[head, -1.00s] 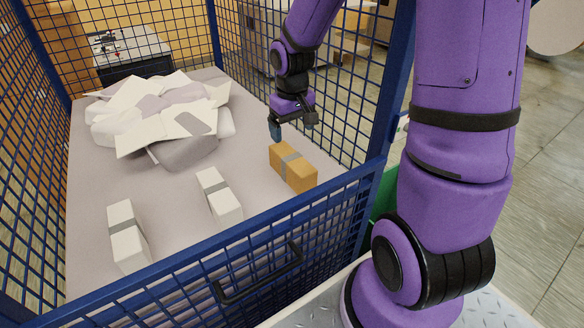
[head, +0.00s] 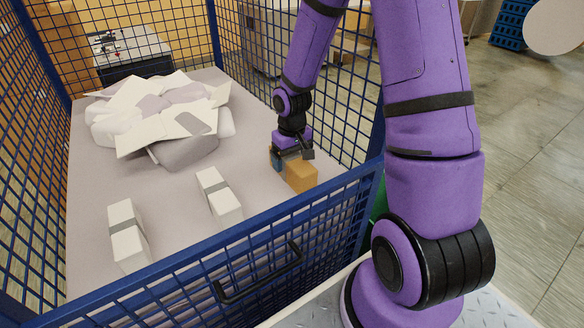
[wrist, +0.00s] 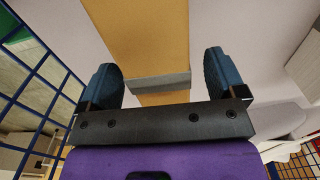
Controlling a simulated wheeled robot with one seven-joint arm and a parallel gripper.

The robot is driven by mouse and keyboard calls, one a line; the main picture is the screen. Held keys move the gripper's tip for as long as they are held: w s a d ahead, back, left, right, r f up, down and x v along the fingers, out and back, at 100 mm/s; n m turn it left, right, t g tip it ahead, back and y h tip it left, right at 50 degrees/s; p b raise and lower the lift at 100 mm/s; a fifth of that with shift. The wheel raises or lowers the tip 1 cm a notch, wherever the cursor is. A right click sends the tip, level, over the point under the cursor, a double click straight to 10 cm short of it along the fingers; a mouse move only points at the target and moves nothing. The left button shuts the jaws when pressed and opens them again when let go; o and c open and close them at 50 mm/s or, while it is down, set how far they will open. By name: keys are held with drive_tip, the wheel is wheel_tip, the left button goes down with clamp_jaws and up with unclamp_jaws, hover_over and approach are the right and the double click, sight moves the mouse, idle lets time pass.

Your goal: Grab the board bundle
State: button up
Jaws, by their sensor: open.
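The board bundle (head: 301,175) is a tan block with a grey band, lying on the grey floor of the blue mesh cage near its right side. My gripper (head: 292,159) is down over the bundle's far part, with its fingers pointing down and hiding the band in the head view. In the wrist view the bundle (wrist: 150,35) runs between the two open blue fingers, its grey band (wrist: 158,83) close to the palm. A gap shows on each side, so the fingers stand beside the bundle and do not grip it.
Two white banded bundles, one in the middle (head: 223,198) and one at left (head: 126,238), lie on the cage floor. A heap of pale sheets and bags (head: 170,120) fills the back left. The blue front rail (head: 220,250) and right mesh wall (head: 345,110) stand close to my arm.

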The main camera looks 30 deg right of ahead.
drive_tip(key=shift+w+d+f, duration=0.1)
drive_tip(key=shift+f, duration=1.65)
drive_tip(key=shift+c, duration=0.2)
drive_tip(key=c, duration=1.1)
drive_tip(key=shift+c, duration=0.3)
drive_tip(key=shift+r, duration=0.1)
